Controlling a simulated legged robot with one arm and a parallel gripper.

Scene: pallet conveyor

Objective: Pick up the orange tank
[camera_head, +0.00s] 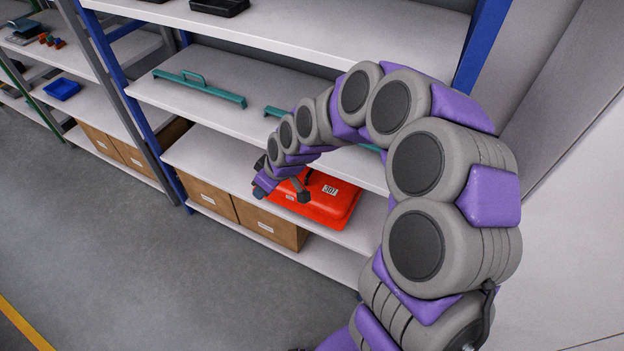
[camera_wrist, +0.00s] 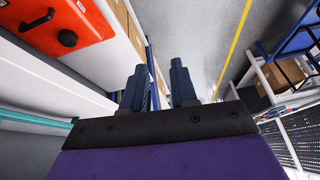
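The orange tank (camera_head: 330,205) lies on a white lower shelf of the rack, with a white label marked 307 on its top. My arm hides part of its left and back. My gripper (camera_head: 264,183) is over the shelf's front edge by the tank's left end. In the wrist view the tank (camera_wrist: 85,15) is at the upper left, with a dark knob on it, off to the side of the fingers. My gripper's two dark blue fingers (camera_wrist: 160,75) stand apart there with nothing between them. I cannot tell whether the gripper touches the tank.
Cardboard boxes (camera_head: 268,224) stand below the tank's shelf. A blue upright (camera_head: 122,88) is to the left and another blue post (camera_head: 482,45) to the right. The grey floor (camera_head: 150,270) in front is clear.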

